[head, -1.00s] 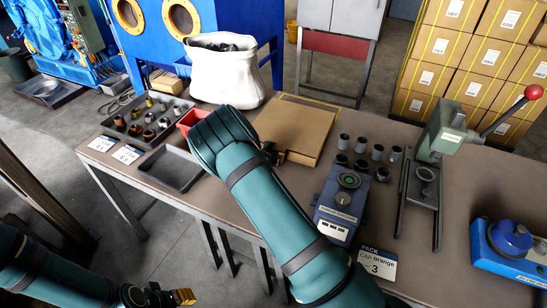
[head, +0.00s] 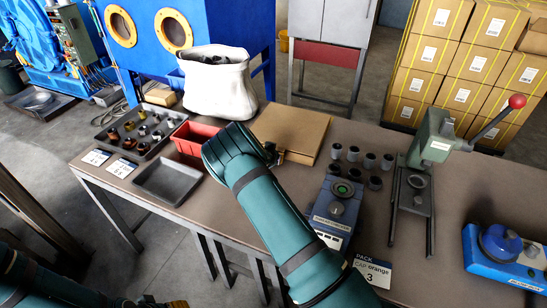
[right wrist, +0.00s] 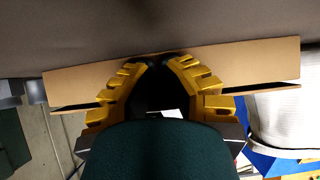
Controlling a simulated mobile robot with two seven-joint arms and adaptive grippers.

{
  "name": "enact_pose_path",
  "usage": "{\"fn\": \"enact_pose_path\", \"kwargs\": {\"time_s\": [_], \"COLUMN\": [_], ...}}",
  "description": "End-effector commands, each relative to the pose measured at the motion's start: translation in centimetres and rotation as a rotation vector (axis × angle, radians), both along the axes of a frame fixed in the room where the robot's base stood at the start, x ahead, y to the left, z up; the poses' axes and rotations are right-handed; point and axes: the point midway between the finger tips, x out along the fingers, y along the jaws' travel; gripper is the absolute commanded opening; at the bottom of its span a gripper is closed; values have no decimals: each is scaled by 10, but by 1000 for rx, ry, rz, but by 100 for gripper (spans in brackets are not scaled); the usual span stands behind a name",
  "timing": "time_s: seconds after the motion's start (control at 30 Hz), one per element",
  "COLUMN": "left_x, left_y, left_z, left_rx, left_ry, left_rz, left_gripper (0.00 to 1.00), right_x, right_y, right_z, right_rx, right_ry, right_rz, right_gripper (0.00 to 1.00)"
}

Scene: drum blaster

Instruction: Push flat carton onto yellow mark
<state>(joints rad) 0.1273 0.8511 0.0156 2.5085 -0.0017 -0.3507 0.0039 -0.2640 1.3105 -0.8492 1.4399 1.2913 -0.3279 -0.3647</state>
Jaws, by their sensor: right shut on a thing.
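The flat carton (head: 297,128) is a brown cardboard box lying on the bench between the white sack and the dark cups. My right gripper (head: 275,157) is at its near edge, partly hidden by my teal forearm. In the right wrist view my yellow right fingers (right wrist: 156,62) come together against the side of the carton (right wrist: 235,65), their tips shut on it. The yellow mark cannot be made out now; the carton or my arm may cover it. My left gripper (head: 172,304) is only partly visible at the bottom edge.
A red bin (head: 190,143) and an empty dark tray (head: 168,181) lie left of my right arm. The white sack (head: 217,88) stands behind. Several dark cups, a blue-grey button box (head: 338,208) and a lever press (head: 421,180) stand to the right.

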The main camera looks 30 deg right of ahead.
Motion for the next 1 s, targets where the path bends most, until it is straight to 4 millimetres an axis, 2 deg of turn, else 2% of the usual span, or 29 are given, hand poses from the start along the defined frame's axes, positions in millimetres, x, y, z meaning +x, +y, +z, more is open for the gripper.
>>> {"fn": "enact_pose_path", "kwargs": {"time_s": [0.43, 1.0], "left_x": [0, 0], "left_y": [0, 0], "left_z": [2, 19], "left_rx": [0, 0], "left_ry": [0, 0], "left_rz": [0, 0], "left_gripper": [46, 46], "right_x": [2, 25], "right_y": [-4, -32], "right_z": [0, 1], "right_rx": [-1, -2], "right_ry": [0, -1], "right_rz": [-2, -2], "right_gripper": [0, 0]}}
